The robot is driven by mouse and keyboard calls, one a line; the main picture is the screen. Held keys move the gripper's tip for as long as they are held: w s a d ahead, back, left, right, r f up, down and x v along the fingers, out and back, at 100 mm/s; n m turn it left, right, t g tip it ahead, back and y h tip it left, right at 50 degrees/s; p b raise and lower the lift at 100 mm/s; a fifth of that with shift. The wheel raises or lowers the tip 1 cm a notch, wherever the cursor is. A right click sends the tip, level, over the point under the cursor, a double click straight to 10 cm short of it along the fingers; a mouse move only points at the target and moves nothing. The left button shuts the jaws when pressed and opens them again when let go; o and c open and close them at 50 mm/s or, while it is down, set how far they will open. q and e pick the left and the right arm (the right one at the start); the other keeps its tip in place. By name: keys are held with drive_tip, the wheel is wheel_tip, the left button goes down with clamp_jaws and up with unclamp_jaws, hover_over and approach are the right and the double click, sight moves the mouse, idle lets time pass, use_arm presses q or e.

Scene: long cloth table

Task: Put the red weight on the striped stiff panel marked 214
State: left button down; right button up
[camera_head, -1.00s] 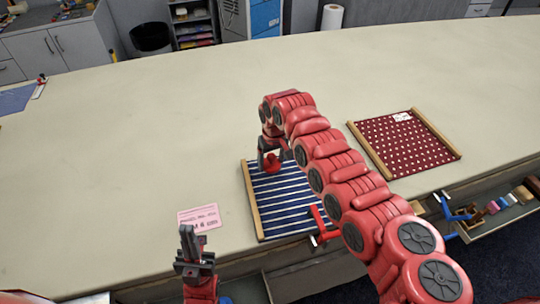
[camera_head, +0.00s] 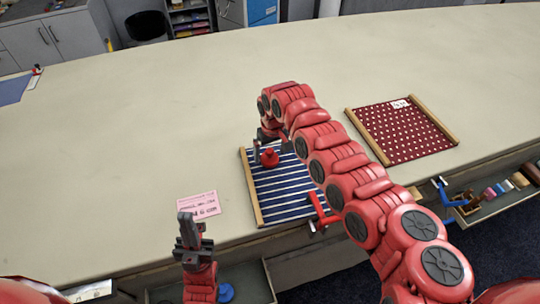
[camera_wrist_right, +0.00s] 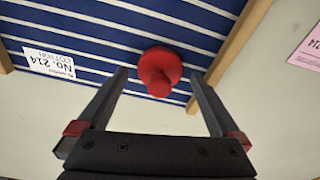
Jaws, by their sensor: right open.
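The red weight (camera_head: 269,158) stands on the blue-and-white striped panel (camera_head: 285,196), near its far left corner. In the right wrist view the red weight (camera_wrist_right: 159,72) rests on the stripes (camera_wrist_right: 110,32), and a white label (camera_wrist_right: 50,63) there reads No. 214. My right gripper (camera_wrist_right: 160,85) is open, its fingers on either side of the weight's knob and apart from it. In the head view my right gripper (camera_head: 270,140) is partly hidden by its arm. My left gripper (camera_head: 188,225) is at the front left, pointing up; its finger gap is not clear.
A dotted dark red panel (camera_head: 403,135) with wooden edges lies to the right. A pink card (camera_head: 199,205) lies left of the striped panel. A red clamp (camera_head: 320,212) is at the panel's front edge. Open drawers jut out below the table front.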

sight(272, 161)
wheel_tip(272, 161, up, 10)
drive_tip(key=s+b, duration=0.1)
drive_tip(key=b, duration=0.2)
drive_tip(key=shift+s+d+r, duration=0.15)
drive_tip(key=shift+d, duration=0.1)
